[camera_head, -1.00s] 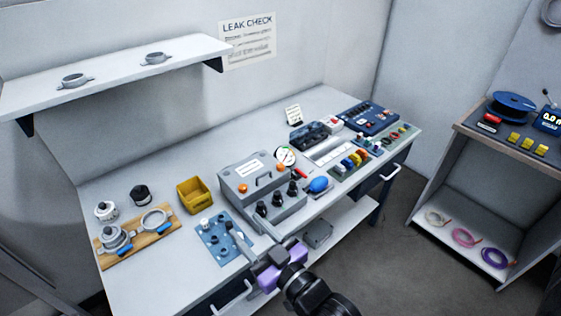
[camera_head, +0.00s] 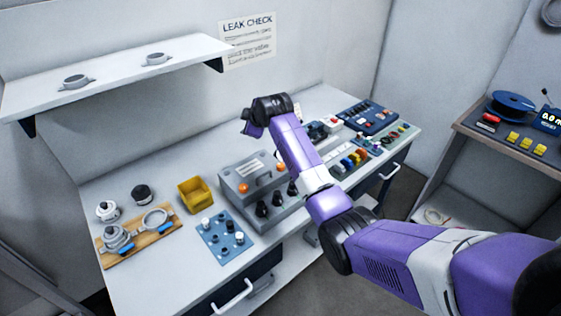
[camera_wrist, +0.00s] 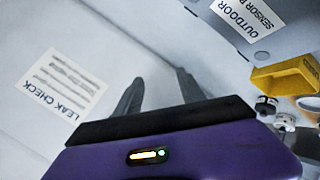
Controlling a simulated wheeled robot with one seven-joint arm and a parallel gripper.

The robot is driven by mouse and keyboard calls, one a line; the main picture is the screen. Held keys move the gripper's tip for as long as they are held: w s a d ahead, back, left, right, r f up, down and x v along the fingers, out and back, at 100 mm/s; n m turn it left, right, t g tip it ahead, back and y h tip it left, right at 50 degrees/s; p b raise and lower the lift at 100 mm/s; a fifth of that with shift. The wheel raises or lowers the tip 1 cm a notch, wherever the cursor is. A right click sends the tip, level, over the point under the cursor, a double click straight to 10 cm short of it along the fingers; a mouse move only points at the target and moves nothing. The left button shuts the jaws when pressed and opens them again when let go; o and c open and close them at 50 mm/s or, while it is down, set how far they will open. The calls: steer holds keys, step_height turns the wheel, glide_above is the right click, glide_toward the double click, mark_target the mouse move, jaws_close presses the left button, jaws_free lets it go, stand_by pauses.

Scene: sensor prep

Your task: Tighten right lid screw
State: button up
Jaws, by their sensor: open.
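In the wrist view a label (camera_wrist: 248,20) reading "OUTDOOR SENSOR" shows on a grey surface at top right.
A blue plate with several pegs (camera_head: 213,252), a yellow bin (camera_head: 193,194) and a wooden board with ring parts (camera_head: 113,259) lie left of the box. A wall shelf (camera_head: 120,66) is at upper left. My arm crosses the bench's right half, hiding part of it.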

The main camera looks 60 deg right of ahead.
steer(key=s+d+r+n+g+y, duration=0.1)
steer(key=s+d+r+n+g, duration=0.1)
steer(key=s+d+n+g, duration=0.25)
steer(key=n+g+y, duration=0.4)
steer(key=n+g, duration=0.1)
glide_above(281, 165)
steer(key=shift+m, duration=0.25)
step_height(281, 165, down, 5)
steer(key=shift+w+d, duration=0.1)
steer(key=shift+w, duration=0.05)
steer(key=shift+f, duration=0.1)
steer(key=shift+f+p, duration=0.6)
steer(key=shift+f, duration=3.25)
jaws_close()
